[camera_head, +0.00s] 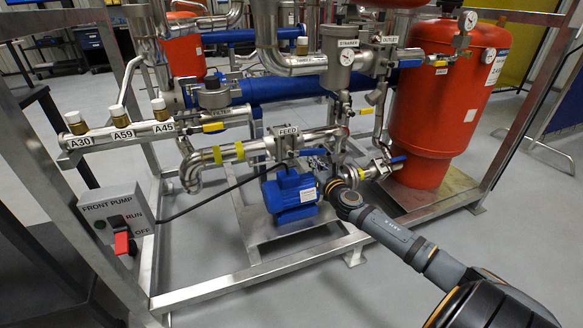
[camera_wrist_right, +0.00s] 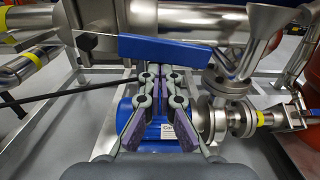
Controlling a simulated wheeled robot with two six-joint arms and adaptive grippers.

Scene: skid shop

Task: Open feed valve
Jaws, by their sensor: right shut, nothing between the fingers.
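The FEED label (camera_head: 287,131) marks a valve body on a steel pipe at the middle of the skid in the head view. In the right wrist view a flat blue lever (camera_wrist_right: 165,48) lies nearly level across the pipe. My right gripper (camera_head: 312,158) comes in from the lower right and sits just below the FEED valve, above a blue motor. In the wrist view my right gripper (camera_wrist_right: 154,70) is shut and empty, its fingertips at the lower edge of the blue lever. I cannot tell whether they touch it. My left gripper is not in view.
A blue motor (camera_head: 290,194) stands below the gripper. A red tank (camera_head: 455,100) is at the right, with another blue-levered valve (camera_head: 398,160) beside it. A FRONT PUMP switch box (camera_head: 117,217) is at the left. Pipes and frame bars surround the gripper closely.

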